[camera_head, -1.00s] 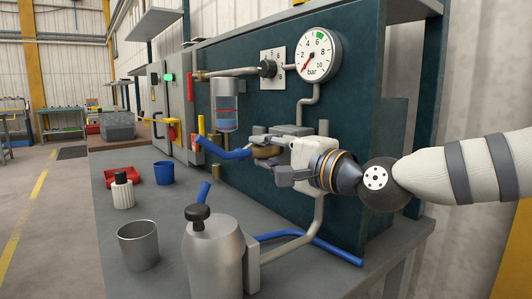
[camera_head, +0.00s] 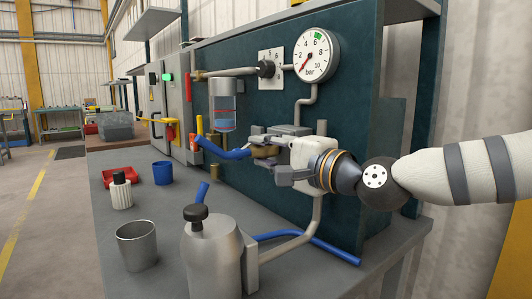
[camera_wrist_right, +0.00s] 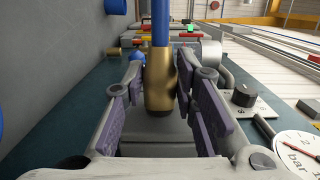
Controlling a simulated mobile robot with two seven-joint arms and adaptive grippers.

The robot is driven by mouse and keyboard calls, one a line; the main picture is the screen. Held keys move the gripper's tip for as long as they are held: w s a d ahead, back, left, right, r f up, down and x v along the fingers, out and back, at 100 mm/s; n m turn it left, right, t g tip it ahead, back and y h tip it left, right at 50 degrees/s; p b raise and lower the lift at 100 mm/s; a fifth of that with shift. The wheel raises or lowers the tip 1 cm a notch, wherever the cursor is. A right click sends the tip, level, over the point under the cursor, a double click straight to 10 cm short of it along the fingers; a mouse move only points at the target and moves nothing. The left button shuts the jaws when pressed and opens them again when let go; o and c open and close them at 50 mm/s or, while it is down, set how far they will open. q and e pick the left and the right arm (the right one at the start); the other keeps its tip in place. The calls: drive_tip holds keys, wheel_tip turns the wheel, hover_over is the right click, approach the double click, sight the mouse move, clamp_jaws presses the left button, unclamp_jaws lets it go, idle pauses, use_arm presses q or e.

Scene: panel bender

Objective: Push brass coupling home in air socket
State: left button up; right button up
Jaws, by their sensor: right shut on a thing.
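My right gripper (camera_head: 262,152) reaches in from the right in front of the dark teal panel and is shut on the brass coupling (camera_head: 264,153). The coupling is on the end of a blue hose (camera_head: 225,153) that leads off to the left. In the right wrist view, the coupling (camera_wrist_right: 158,88) lies between the purple-padded fingers (camera_wrist_right: 160,92), with the hose (camera_wrist_right: 160,30) running away from it. I cannot make out the air socket or whether the coupling touches it; the gripper covers that area. My left gripper is not in view.
A pressure gauge (camera_head: 316,55) and piping sit on the panel (camera_head: 355,130) above the gripper. Below, the bench holds a metal canister (camera_head: 212,255), a steel cup (camera_head: 137,246), a blue cup (camera_head: 162,173) and a red tray (camera_head: 121,175).

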drive_tip(key=shift+w+d, duration=0.3)
drive_tip(key=shift+d, duration=0.1)
drive_tip(key=o, duration=1.2)
drive_tip(key=shift+c, duration=0.2)
drive_tip(key=shift+d, duration=0.1)
